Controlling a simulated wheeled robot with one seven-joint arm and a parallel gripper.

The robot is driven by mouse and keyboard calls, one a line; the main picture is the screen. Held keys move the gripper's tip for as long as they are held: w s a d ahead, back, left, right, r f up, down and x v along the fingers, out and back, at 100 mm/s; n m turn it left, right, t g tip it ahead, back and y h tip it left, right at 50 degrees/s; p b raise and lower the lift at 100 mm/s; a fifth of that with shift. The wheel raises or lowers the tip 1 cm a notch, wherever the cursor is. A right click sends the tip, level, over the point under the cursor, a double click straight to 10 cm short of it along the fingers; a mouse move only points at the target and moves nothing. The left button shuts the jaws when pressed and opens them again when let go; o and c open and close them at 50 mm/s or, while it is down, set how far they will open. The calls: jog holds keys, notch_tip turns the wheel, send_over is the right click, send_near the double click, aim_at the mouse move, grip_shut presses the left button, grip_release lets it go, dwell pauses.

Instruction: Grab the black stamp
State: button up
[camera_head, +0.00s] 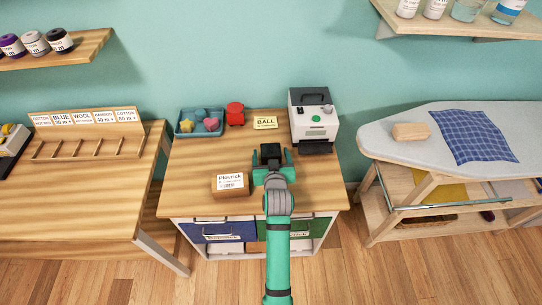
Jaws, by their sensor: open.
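A dark, blocky object, which looks like the black stamp (270,149), stands on the small wooden table (190,175) near its middle. My gripper (271,161) reaches in from the front, its teal fingers apart on the left and right of the dark object. The gripper is open. Whether the fingers touch the object cannot be told. The lower part of the object is hidden by the gripper.
A box with a white label (231,184) sits left of my gripper. A grey-white machine (313,117) stands at the back right. A blue tray (186,126), a red object (235,113) and a yellow "BALL" card (265,122) line the back. An ironing board (378,140) is right.

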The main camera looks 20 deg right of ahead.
jog(key=shift+w, duration=0.15)
jog(key=c, duration=1.2)
jog(key=shift+a, duration=0.15)
jog(key=shift+r, duration=0.1)
